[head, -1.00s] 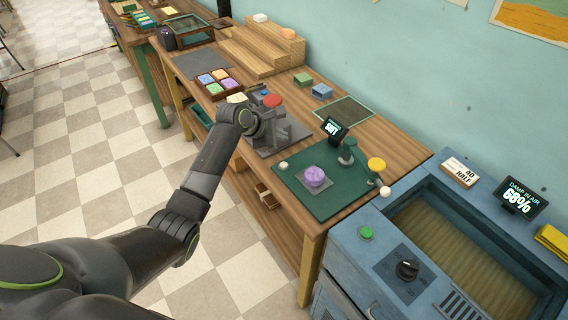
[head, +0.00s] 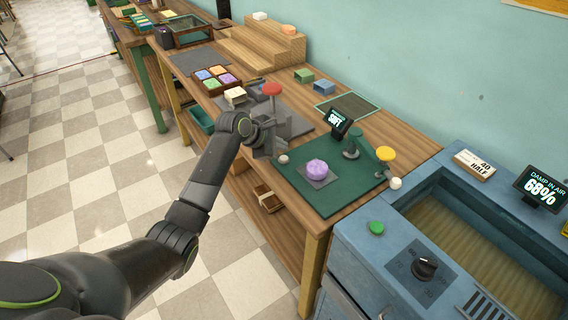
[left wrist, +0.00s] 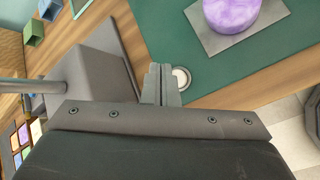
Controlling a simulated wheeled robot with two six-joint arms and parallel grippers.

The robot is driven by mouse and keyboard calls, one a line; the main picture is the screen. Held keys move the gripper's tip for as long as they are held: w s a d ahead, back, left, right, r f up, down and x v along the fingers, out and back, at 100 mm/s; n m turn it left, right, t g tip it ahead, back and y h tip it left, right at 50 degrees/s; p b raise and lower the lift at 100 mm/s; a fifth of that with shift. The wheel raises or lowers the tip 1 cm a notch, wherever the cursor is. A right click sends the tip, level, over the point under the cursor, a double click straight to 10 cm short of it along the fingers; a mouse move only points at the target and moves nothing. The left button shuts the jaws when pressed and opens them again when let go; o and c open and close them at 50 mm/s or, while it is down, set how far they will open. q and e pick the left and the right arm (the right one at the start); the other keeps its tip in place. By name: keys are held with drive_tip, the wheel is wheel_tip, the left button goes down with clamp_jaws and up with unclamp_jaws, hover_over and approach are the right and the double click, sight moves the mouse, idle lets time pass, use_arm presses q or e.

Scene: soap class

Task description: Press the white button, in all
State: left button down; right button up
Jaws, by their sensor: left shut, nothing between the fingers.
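The white button (head: 283,159) is a small round cap near the left corner of the green board (head: 322,203). It also shows in the left wrist view (left wrist: 181,78), partly covered by my fingers. My left gripper (head: 271,151) is shut and empty, just left of the button in the head view. In the left wrist view its closed fingertips (left wrist: 160,70) are right beside the button; I cannot tell if they touch it. A purple soap (head: 317,169) sits on a grey plate on the board. A small display (head: 339,122) behind it reads "SOFT". My right gripper is not in view.
A yellow knob (head: 385,154) and a white ball knob (head: 395,183) stand at the board's right side. A red-topped press (head: 271,90) is behind my gripper. A blue basin unit with a green button (head: 376,227) and a dial (head: 425,267) stands at right.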

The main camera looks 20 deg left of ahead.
use_arm(q)
drive_tip(key=shift+f, duration=0.65)
idle(1.2)
idle(0.3)
drive_tip(key=shift+f+p, duration=0.2)
drive_tip(key=shift+p, duration=0.15)
drive_tip(key=shift+f, duration=0.2)
drive_tip(key=shift+f, duration=0.55)
idle(0.7)
drive_tip(key=shift+r, duration=0.1)
drive_tip(key=shift+r+p, duration=0.85)
drive_tip(key=shift+p, duration=0.6)
